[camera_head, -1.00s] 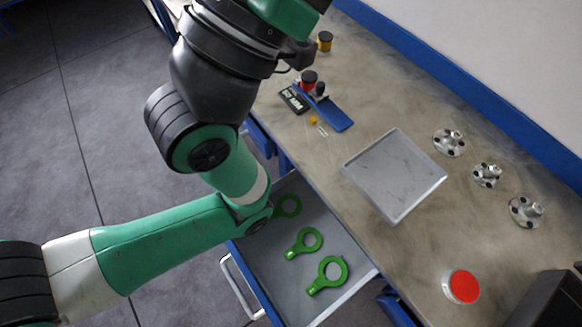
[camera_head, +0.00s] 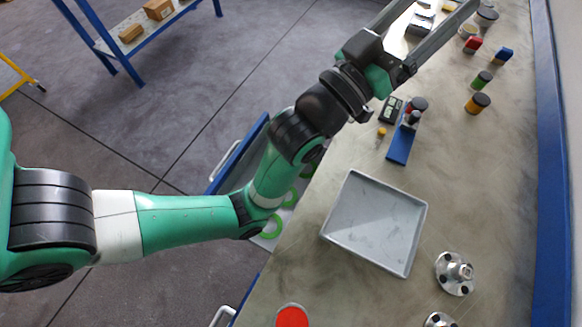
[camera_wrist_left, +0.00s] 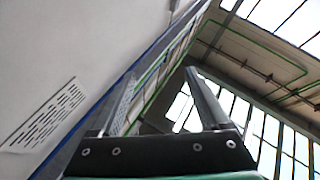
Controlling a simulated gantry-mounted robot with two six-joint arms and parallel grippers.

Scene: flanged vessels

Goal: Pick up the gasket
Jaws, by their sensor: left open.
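Green ring-shaped gaskets with tabs lie in the open drawer below the bench edge. The nearest gasket (camera_head: 272,229) shows most of its ring. A second gasket (camera_head: 292,198) is partly covered by my left arm, and a third is almost hidden. My left gripper (camera_head: 436,12) is at the top of the head view, over the far part of the bench, well away from the drawer. Its two long fingers are apart and empty. The left wrist view shows the open fingers (camera_wrist_left: 160,95) pointing up at the wall and ceiling, with no gasket. My right gripper is not in view.
A grey tray (camera_head: 375,222) sits on the bench, with metal flanged parts (camera_head: 455,273) to its right and a red-topped item (camera_head: 292,316) in front. A blue stand (camera_head: 400,146) and several small jars (camera_head: 477,103) stand farther back. My arm crosses above the drawer.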

